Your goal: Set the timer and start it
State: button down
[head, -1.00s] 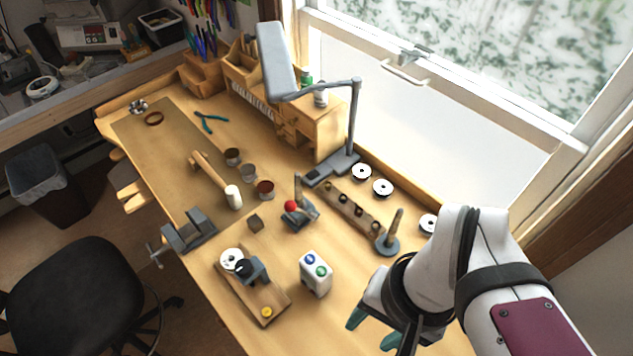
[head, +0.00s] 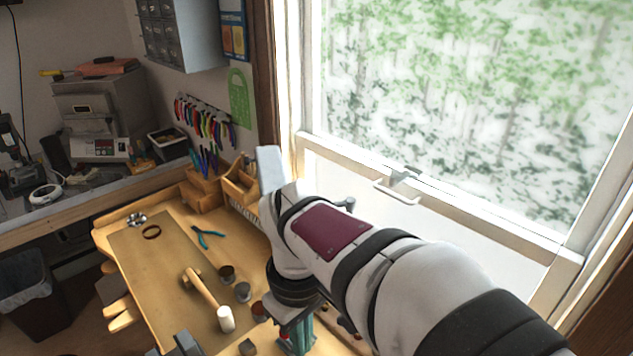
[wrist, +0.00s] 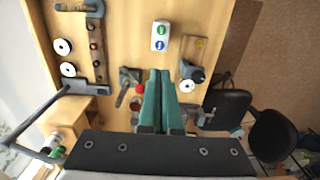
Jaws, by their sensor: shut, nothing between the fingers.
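A small white box (wrist: 159,44) with one green and one blue round button on its face looks like the timer. In the wrist view it stands on the bench just beyond my fingertips, apart from them. In the head view it is out of sight. My gripper (wrist: 160,73) has teal fingers pressed together with nothing between them. In the head view my gripper (head: 298,338) hangs over the bench, partly behind my arm and near the bottom edge.
A red-knobbed lever device (wrist: 134,91) is close left of my fingers in the wrist view. A mallet (head: 208,300), small cups (head: 242,291) and pliers (head: 207,236) lie on the bench.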

notch_tip(320, 180, down, 14)
jog(key=shift+d, duration=0.1)
dwell(0.4)
jog(key=shift+f, duration=0.3)
jog(key=shift+s+d+f, duration=0.1)
jog(key=shift+s+f, duration=0.05)
jog(key=shift+f, duration=0.45)
jog(key=shift+r, duration=0.4)
notch_tip(320, 180, up, 14)
jog(key=w, duration=0.1)
jog(key=shift+a+r, duration=0.25)
jog(key=shift+a, duration=0.1)
